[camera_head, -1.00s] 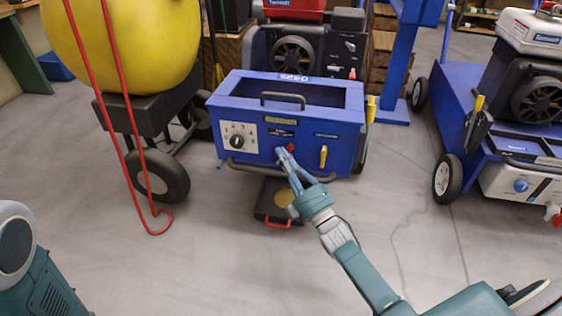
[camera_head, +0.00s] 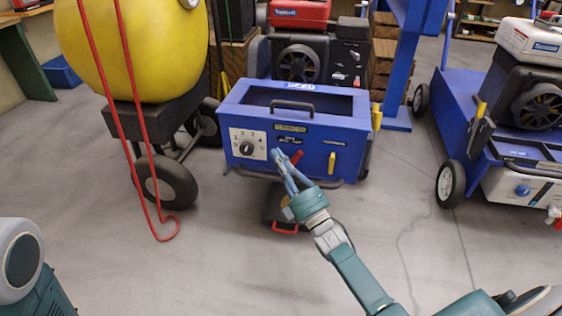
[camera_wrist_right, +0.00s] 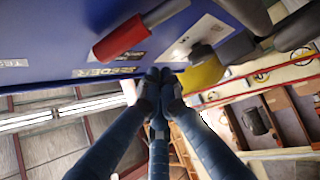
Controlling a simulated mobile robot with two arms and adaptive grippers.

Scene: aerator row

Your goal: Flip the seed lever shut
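A blue box marked as a seeder (camera_head: 232,105) stands ahead, with a dial (camera_head: 246,147), a red lever (camera_head: 297,157) and a yellow lever (camera_head: 332,163) on its front. I cannot read which lever is labelled seed. My right gripper (camera_head: 277,154) is in front of the panel, between the dial and the red lever, its fingertips drawn together with nothing seen between them. In the right wrist view, the red lever (camera_wrist_right: 125,38) lies beyond and left of the fingertips (camera_wrist_right: 160,76), apart from them. The red lever is slanted in the head view. My left gripper is out of view.
A yellow tank (camera_head: 165,55) on black wheels, with a red hose (camera_head: 140,120), stands left of the box. A blue wheeled machine (camera_head: 462,110) stands at right. A dark tray with a red handle (camera_head: 285,229) sits below the box. The floor in front is open.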

